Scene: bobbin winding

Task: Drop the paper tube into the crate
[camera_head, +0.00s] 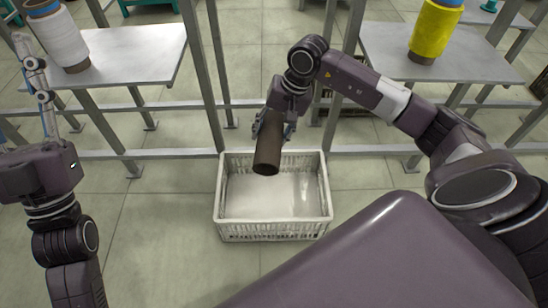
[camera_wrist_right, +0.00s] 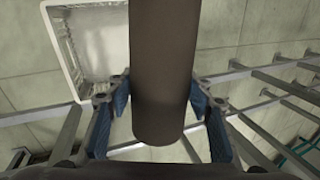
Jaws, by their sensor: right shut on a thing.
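The brown paper tube (camera_head: 268,146) is held in my right gripper (camera_head: 272,122) in the head view, tilted, with its open end toward the camera. It appears over the far part of the white crate (camera_head: 272,230), which stands on the floor and looks empty. In the right wrist view the tube (camera_wrist_right: 162,75) runs between the blue finger pads of my right gripper (camera_wrist_right: 160,108), and part of the crate (camera_wrist_right: 60,20) shows at upper left. My left gripper (camera_head: 38,85) is at the left edge of the head view, raised, with nothing seen in it; its finger opening is unclear.
A grey shelf (camera_head: 125,60) at left holds a white bobbin (camera_head: 58,40). Another shelf (camera_head: 455,75) at right holds a yellow bobbin (camera_head: 435,30). Metal frame posts and a low rail (camera_head: 180,152) stand behind the crate. Floor left of the crate is clear.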

